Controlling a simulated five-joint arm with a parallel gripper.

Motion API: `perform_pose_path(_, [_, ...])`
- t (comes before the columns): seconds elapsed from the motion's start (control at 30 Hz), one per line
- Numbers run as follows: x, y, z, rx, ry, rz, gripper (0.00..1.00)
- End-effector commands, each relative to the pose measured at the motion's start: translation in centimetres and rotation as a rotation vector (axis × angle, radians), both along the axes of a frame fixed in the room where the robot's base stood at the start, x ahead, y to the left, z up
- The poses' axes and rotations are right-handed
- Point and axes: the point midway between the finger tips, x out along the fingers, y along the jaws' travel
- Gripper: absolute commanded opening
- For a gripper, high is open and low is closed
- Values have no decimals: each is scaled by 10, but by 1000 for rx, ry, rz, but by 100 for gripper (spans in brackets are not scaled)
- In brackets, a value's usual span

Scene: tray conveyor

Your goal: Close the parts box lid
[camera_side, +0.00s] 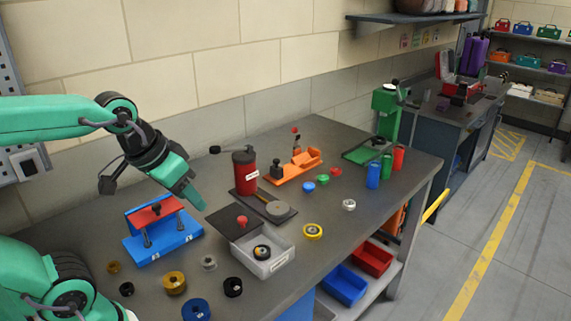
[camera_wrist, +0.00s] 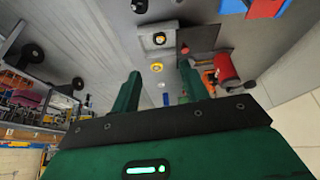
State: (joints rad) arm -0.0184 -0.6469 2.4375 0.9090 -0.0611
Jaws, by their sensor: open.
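The parts box (camera_side: 248,263) is a light grey open-topped box with a white label on its front, near the bench's front edge. Its dark lid (camera_side: 225,226) with a red knob sits over the back left part, leaving the front of the box open. A dark round part with a yellowish centre (camera_side: 262,252) shows inside. My gripper (camera_side: 195,201) is open and empty, above and left of the lid, apart from it. In the wrist view, the box (camera_wrist: 146,48) and the lid (camera_wrist: 206,38) show beyond the fingers of my gripper (camera_wrist: 160,68).
A blue fixture with a red top (camera_side: 163,245) stands left of the box. A red canister (camera_side: 245,172) on a dark base stands behind the lid. Orange and green fixtures stand farther right.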

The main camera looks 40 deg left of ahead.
Motion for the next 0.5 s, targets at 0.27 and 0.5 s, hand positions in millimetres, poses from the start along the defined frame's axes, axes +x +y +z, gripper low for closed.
perform_pose_path(0.27, [38,11,-5,-48,100,144,45])
perform_pose_path(0.5, [74,23,-17,-87,183,278,45])
